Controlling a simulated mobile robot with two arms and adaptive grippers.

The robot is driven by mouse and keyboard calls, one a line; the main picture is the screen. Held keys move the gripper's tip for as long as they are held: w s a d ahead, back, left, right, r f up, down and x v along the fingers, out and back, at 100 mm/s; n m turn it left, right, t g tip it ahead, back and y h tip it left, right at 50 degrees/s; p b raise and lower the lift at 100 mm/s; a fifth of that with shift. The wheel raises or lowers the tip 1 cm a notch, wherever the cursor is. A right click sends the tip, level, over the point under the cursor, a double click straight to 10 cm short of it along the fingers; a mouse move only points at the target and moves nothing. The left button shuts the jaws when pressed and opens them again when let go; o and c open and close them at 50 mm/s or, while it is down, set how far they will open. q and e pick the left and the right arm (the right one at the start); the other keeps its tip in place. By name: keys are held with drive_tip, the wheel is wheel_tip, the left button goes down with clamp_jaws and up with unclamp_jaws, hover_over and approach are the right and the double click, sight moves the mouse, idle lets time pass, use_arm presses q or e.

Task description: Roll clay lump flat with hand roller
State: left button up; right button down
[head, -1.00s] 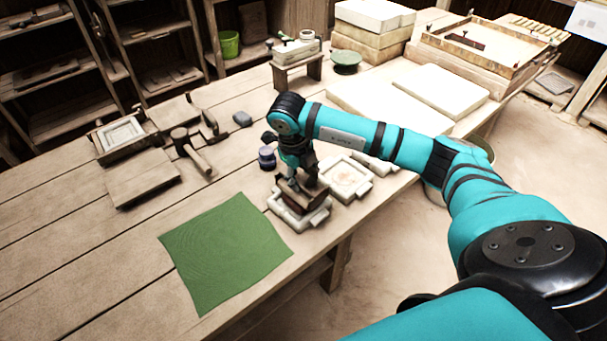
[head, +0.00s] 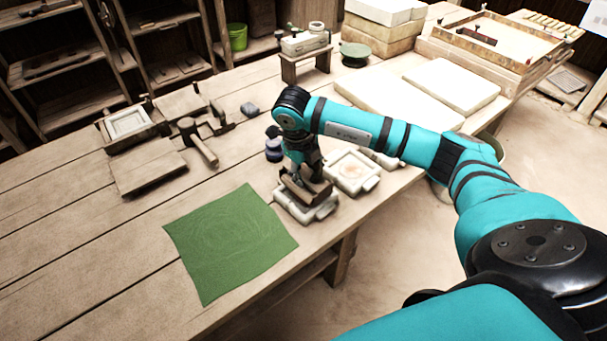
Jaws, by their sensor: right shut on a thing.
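My right gripper (head: 303,178) points down near the table's front edge. It is shut on a dark brown piece (head: 297,192), and the fingers partly cover it. I cannot tell for sure whether this piece is the hand roller. It is over a pale block-like mould (head: 318,211); whether it touches the mould is unclear. A green cloth (head: 230,245) lies flat and bare to the left of the gripper. No clay lump can be made out for certain; a small grey lump (head: 249,110) lies farther back on the table. My left gripper is out of view.
A second pale mould (head: 352,172) stands right of the gripper, and a small dark pot (head: 273,150) just left. A mallet (head: 202,148) and a wooden press (head: 130,130) are at the back left. White slabs (head: 450,87) lie behind my arm. The table's left front is clear.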

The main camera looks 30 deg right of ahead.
drive_tip(key=shift+d+f, duration=0.2)
drive_tip(key=shift+d, duration=0.6)
drive_tip(key=shift+s+a+r, duration=0.1)
drive_tip(key=shift+a, duration=0.65)
drive_tip(key=shift+s+a, duration=0.15)
drive_tip(key=shift+a, duration=0.7)
drive_tip(key=shift+d, duration=0.3)
drive_tip(key=shift+d+b, duration=0.3)
drive_tip(key=shift+d, duration=0.2)
